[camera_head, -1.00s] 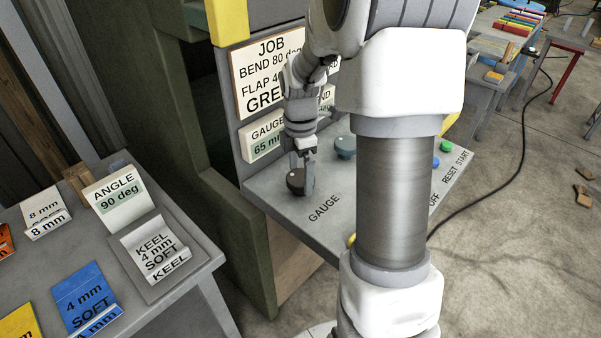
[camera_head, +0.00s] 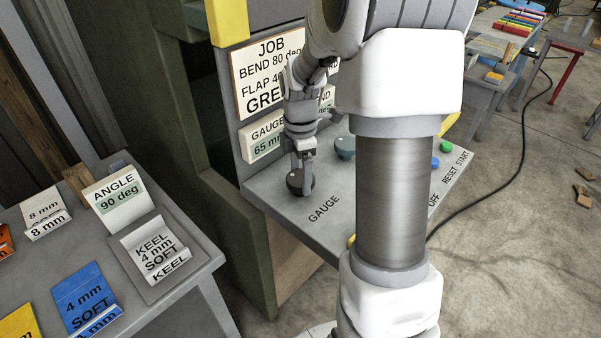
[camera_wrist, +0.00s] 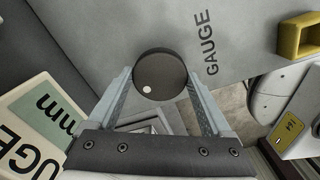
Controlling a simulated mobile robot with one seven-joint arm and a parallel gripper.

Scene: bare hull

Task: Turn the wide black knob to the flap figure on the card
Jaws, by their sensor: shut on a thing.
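The wide black knob (camera_head: 294,182) stands on the sloping grey panel by the word GAUGE. It also shows in the wrist view (camera_wrist: 158,70) as a dark disc with a white dot towards its lower left. My gripper (camera_head: 303,181) points down at it, with one finger on each side in the wrist view (camera_wrist: 158,82), shut on the knob. The job card (camera_head: 262,62) reads BEND 80 deg and FLAP 4 with the rest of the figure hidden behind my arm. The gauge display (camera_head: 264,142) reads 65 and mm, its right edge covered.
A blue-grey knob (camera_head: 345,147) stands just right of my gripper. Blue (camera_head: 435,162) and green (camera_head: 446,147) buttons sit further right on the panel. A side table with an ANGLE 90 deg display (camera_head: 116,197) stands at the left. My arm hides the panel's middle.

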